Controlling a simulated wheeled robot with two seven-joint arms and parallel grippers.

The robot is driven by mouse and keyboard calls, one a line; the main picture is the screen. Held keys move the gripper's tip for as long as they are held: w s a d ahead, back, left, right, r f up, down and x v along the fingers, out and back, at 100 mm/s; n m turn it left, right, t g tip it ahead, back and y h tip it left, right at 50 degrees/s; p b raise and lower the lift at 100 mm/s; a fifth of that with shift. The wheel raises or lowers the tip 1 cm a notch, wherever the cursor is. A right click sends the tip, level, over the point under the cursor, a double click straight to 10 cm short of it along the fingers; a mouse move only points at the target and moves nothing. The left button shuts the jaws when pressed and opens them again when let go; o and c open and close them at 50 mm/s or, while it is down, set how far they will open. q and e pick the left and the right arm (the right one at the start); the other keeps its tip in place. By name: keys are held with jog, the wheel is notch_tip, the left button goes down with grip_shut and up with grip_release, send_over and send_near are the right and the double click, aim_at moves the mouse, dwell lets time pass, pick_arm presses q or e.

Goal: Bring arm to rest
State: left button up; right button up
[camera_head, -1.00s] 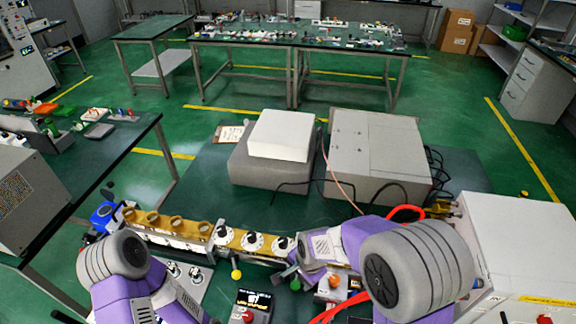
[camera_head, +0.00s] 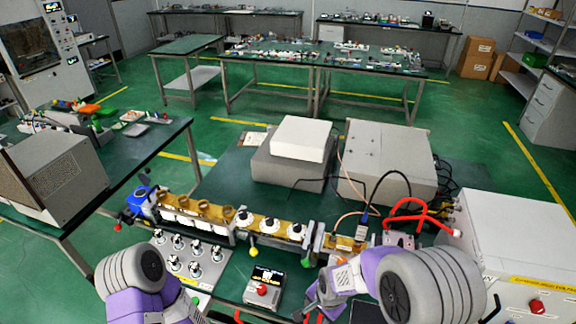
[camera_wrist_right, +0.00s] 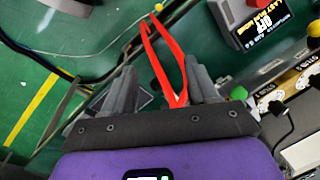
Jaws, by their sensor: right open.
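My right arm (camera_head: 400,275) comes in from the lower right with purple and grey links. Its gripper (camera_head: 312,296) hangs low over the front of the bench, just right of the small black display box (camera_head: 266,287) with a red knob. In the right wrist view the two dark fingers (camera_wrist_right: 160,88) stand apart.
A brass-and-white waveguide line (camera_head: 232,222) with knobs runs along the bench close to my right arm. A white cabinet (camera_head: 520,245) stands at the right. Grey boxes (camera_head: 388,160) sit behind. Red hoses (camera_head: 420,213) and black cables lie between them.

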pick_arm(q)
jog(key=f+b, duration=0.3)
jog(key=w+f+b, duration=0.1)
jog(key=f, duration=0.1)
jog(key=shift+f+b, duration=0.1)
jog(key=shift+b, duration=0.3)
pick_arm(e)
jog(key=s+f+n+y, duration=0.1)
jog(key=s+f+n, duration=0.1)
jog(key=f, duration=0.5)
jog(key=s+d+f+n+y, duration=0.1)
jog(key=s+f+n, duration=0.1)
jog(key=s+f, duration=0.3)
jog(key=s+f+n, duration=0.2)
jog(key=s+f, duration=0.2)
jog(key=f, duration=0.5)
jog(key=shift+s+d+g+y, duration=0.15)
jog(key=shift+d+g+y, duration=0.05)
jog(key=shift+g+y, duration=0.2)
